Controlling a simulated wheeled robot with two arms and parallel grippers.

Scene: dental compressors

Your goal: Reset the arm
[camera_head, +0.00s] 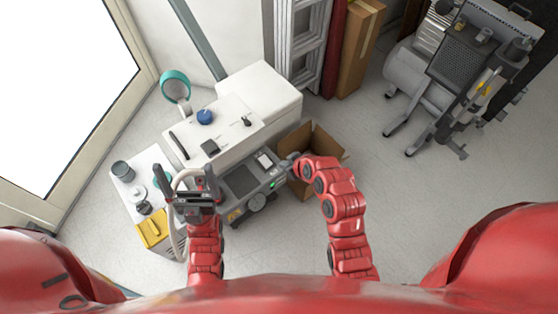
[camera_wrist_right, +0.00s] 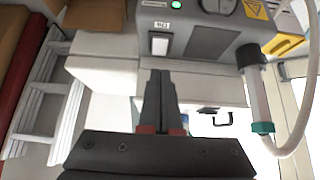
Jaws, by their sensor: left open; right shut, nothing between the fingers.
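My left arm reaches up from the bottom of the head view, and its dark gripper (camera_head: 188,188) is open and empty beside the left end of the grey compressor unit (camera_head: 241,182). My right arm bends in from the right, and its gripper (camera_head: 287,163) is at the unit's right end, small and partly hidden in that view. In the right wrist view the right gripper (camera_wrist_right: 161,92) is shut with nothing between its fingers. Its fingers point toward the grey unit's panel (camera_wrist_right: 205,38), which has a green light and a white switch (camera_wrist_right: 159,44).
An open cardboard box (camera_head: 328,147) stands right of the unit. A white cabinet (camera_head: 262,92) is behind it. A small white table (camera_head: 138,178) with cups and a yellow item (camera_head: 152,228) is at left. Another machine (camera_head: 440,75) stands far right.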

